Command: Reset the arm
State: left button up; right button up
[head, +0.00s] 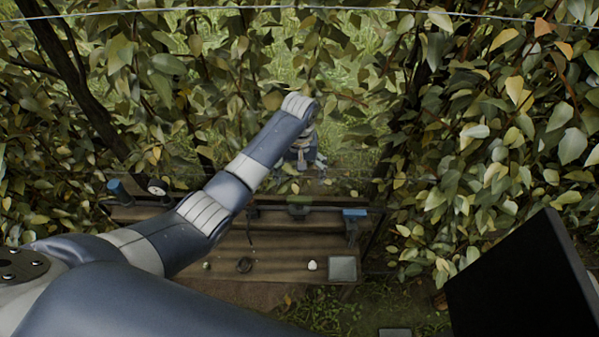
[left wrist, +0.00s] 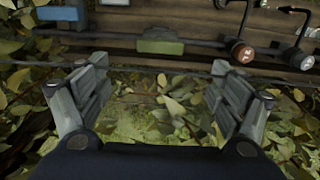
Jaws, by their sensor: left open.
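My left arm reaches in from the left of the head view, and its gripper (head: 305,162) hangs in front of the leafy hedge, beyond the wooden bench. In the left wrist view the left gripper (left wrist: 160,105) is open, with its two finger sets wide apart. Only leaves and grass show between the fingers, and nothing is held. My right gripper is in neither view.
A rail with a green block (left wrist: 160,46) runs beyond the fingers. Dense foliage (head: 490,130) closes in on both sides. A dark panel (head: 525,285) stands at lower right.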

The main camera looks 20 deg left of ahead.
pick_arm(q)
jog(key=shift+r, duration=0.3)
jog(key=shift+s+f, duration=0.1)
